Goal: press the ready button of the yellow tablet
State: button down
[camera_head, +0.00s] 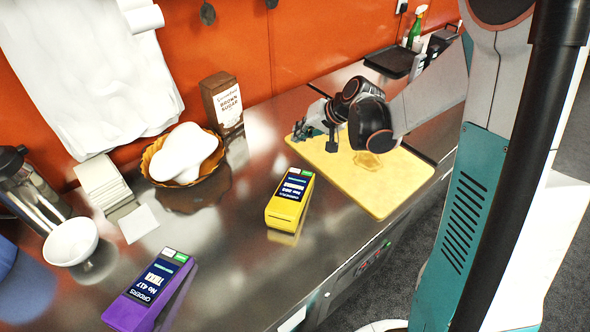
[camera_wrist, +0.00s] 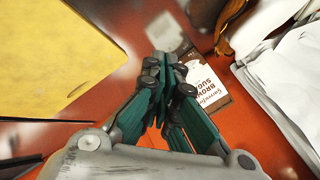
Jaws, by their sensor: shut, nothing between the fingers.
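The yellow tablet (camera_head: 289,198) stands on the steel counter in the head view, left of the yellow board. Its dark screen shows text, and a green key and a pale key sit side by side at its top end. A purple tablet (camera_head: 150,292) of the same kind stands nearer, at the lower left. My gripper (camera_head: 302,132) is shut and empty, above the far left part of the board, beyond the yellow tablet and apart from it. In the wrist view my gripper (camera_wrist: 168,62) shows closed teal fingers; the yellow tablet is not clearly seen there.
The yellow board (camera_head: 385,190) lies right of the yellow tablet. A brown sugar box (camera_head: 222,103) stands by the wall and shows in the wrist view (camera_wrist: 208,92). A basket (camera_head: 150,165), white bowl (camera_head: 71,242) and metal pot (camera_head: 32,190) stand left. Counter around the yellow tablet is clear.

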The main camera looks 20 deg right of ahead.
aim_at(298, 170)
jog(key=shift+f, duration=0.1)
jog(key=f+b, duration=0.2)
jog(key=f, duration=0.1)
jog(key=f+b, duration=0.2)
jog(key=s+f+b, duration=0.1)
jog(key=f+b, duration=0.1)
jog(key=f, duration=0.1)
jog(key=shift+a+f, duration=0.3)
jog(key=shift+a, duration=0.05)
jog(key=shift+b, duration=0.35)
dwell(0.9)
jog(key=shift+s+f+b, duration=0.1)
jog(key=shift+f+b, duration=0.2)
jog(key=shift+f, duration=0.1)
jog(key=shift+f+b, duration=0.35)
dwell(0.6)
jog(key=shift+r, duration=0.1)
jog(key=shift+r+p, duration=0.5)
jog(key=shift+r, duration=0.2)
jog(key=shift+w+d+r+p, duration=0.1)
jog(key=shift+w+r+p, duration=0.1)
jog(key=shift+r+p, duration=0.9)
jog(key=shift+w+d+r+p, duration=0.15)
jog(key=shift+r+p, duration=0.5)
jog(key=shift+r, duration=0.75)
